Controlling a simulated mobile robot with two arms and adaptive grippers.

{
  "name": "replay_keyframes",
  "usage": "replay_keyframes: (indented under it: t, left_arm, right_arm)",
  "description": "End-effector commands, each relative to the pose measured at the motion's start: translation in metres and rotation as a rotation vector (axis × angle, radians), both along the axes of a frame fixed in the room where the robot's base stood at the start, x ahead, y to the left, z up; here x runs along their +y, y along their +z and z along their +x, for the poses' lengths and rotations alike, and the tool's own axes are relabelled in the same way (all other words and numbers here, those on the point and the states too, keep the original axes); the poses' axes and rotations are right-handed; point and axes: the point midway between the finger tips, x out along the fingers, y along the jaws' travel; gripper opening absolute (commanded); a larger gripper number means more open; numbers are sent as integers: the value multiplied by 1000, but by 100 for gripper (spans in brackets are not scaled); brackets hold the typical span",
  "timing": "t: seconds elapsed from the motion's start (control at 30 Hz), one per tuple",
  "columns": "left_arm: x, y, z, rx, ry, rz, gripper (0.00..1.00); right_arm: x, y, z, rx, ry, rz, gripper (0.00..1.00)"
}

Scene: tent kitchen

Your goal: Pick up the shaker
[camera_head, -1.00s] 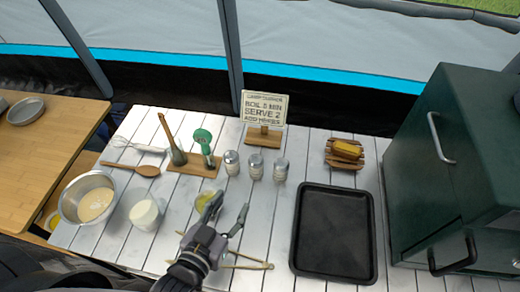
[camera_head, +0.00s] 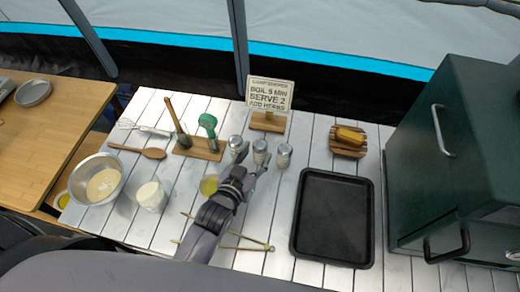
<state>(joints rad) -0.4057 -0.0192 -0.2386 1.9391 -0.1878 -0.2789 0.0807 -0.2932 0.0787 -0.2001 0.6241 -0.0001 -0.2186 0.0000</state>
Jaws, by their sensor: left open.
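Three small glass shakers with metal tops stand upright in a row on the white slatted table: a left shaker (camera_head: 236,143), a middle shaker (camera_head: 260,150) and a right shaker (camera_head: 284,154). Which one the task means cannot be told. My left gripper (camera_head: 250,163) is open, its fingertips just in front of the left and middle shakers. The fingers overlap the lower parts of these two in the picture, and contact cannot be made out. The right shaker stands clear of the fingers. My right gripper is not in view.
A black tray (camera_head: 333,218) lies right of my arm, beside a dark green oven (camera_head: 455,150). A sign (camera_head: 268,95) stands behind the shakers. A wooden holder (camera_head: 199,146) with utensils is left. Tongs (camera_head: 245,246) lie under my arm. A white cup (camera_head: 151,196) and metal bowl (camera_head: 96,180) are left.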

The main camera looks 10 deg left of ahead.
Motion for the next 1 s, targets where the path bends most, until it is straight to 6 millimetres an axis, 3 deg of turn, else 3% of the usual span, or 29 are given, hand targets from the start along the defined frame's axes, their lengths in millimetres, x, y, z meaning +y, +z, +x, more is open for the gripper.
replay_keyframes:
  t: [0.3,0.6,1.0]
  left_arm:
    - [-4,-14,39,-2,0,-1,45]
    - [-6,-16,43,-1,0,-1,45]
    - [-6,-16,43,-1,0,0,19]
  right_arm:
    - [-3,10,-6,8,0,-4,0]
    - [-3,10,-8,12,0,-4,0]
    - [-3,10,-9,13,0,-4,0]
